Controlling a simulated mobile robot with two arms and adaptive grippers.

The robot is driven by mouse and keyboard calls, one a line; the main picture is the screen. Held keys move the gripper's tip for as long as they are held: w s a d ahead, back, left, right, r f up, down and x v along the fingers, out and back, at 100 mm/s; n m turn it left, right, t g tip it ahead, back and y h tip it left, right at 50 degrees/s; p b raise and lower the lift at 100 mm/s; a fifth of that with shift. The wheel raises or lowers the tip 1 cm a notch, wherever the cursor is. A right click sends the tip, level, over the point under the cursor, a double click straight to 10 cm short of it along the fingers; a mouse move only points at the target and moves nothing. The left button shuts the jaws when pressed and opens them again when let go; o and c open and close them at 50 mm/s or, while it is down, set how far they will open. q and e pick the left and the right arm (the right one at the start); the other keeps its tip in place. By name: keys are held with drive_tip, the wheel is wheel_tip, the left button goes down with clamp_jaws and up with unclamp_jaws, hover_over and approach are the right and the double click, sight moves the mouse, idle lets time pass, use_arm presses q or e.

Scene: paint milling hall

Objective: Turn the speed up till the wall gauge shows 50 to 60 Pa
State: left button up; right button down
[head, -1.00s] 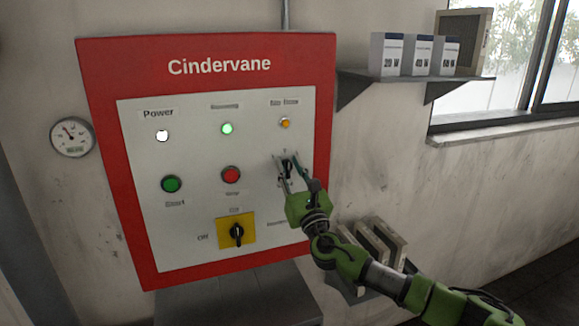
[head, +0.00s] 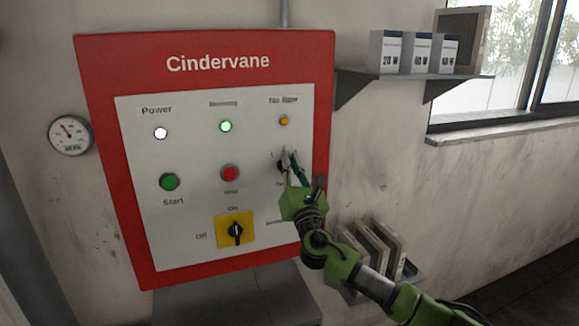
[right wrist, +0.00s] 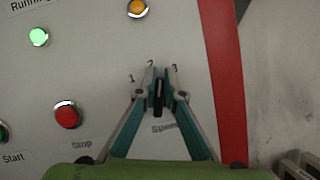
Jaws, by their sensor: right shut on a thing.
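The round wall gauge (head: 70,135) hangs left of the red-framed Cindervane panel (head: 322,110). Its needle leans up and left; the numbers are too small to read. The black speed knob (right wrist: 158,98) sits below the marks 1, 2 and 3 at the panel's right side. My right gripper (head: 287,161) is shut on this knob, with one fingertip on each side of it in the right wrist view (right wrist: 159,92). The knob's grip stands nearly upright in that view, roughly toward 2. My left gripper is not in view.
The red stop button (head: 230,173), green start button (head: 169,181) and yellow-backed switch (head: 235,230) lie left of the knob. The white power lamp (head: 161,133) and green running lamp (head: 226,126) are lit. A shelf (head: 415,77) with boxes is at right.

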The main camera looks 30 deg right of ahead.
drive_tip(key=m+g, duration=0.1)
drive_tip(key=m, duration=0.1)
drive_tip(key=f+m+h, duration=0.1)
drive_tip(key=m, duration=0.2)
drive_tip(key=m+g+h, duration=0.1)
drive_tip(key=m, duration=0.1)
drive_tip(key=shift+d+f+g, duration=0.15)
drive_tip(key=shift+f+g, duration=0.15)
drive_tip(key=shift+f, duration=0.05)
drive_tip(key=shift+m, duration=0.4)
drive_tip(key=c, duration=2.1)
unclamp_jaws()
drive_tip(key=shift+s, duration=0.1)
drive_tip(key=shift+c, duration=0.2)
drive_tip(key=shift+r, duration=0.2)
drive_tip(key=shift+w, duration=0.2)
drive_tip(key=v, duration=1.2)
drive_tip(key=shift+a, duration=0.25)
